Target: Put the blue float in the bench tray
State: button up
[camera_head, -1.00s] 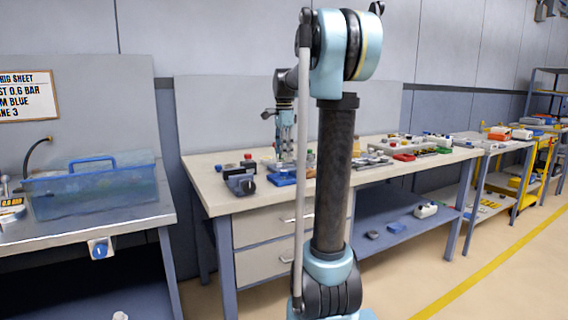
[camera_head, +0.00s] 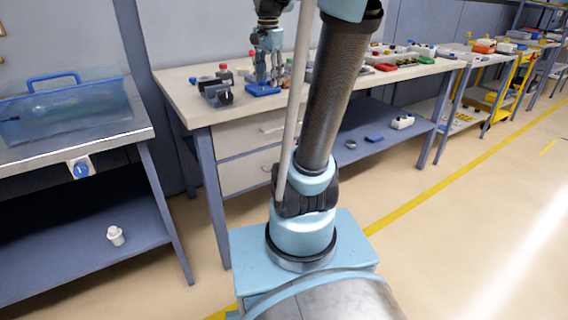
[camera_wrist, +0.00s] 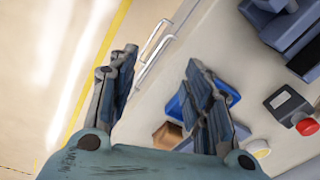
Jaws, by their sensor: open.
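My gripper (camera_head: 267,78) is open and empty over the front part of the middle workbench. In the wrist view its two fingers (camera_wrist: 160,72) are spread apart, with nothing between them. A small blue tray (camera_head: 263,90) is on that bench by the fingertips; it looks like the bench tray. In the wrist view the tray (camera_wrist: 232,92) is partly hidden behind one finger, and a brown block (camera_wrist: 168,134) shows at it. I cannot pick out the blue float for certain. A small blue piece (camera_head: 373,139) lies on the lower shelf.
A see-through blue tank (camera_head: 70,112) with a handle stands on the left metal bench. A white fitting (camera_head: 115,236) is on the shelf below. A dark vise-like device (camera_head: 215,92) and a red-topped item (camera_head: 224,73) stand left of the tray. Open floor (camera_head: 480,210) lies right.

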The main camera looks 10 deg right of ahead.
jog(key=s+f+n+t, duration=0.1)
jog(key=s+f+n, duration=0.9)
jog(key=s+f, duration=1.1)
jog(key=shift+d+f+n, duration=0.15)
jog(key=shift+f+n, duration=0.15)
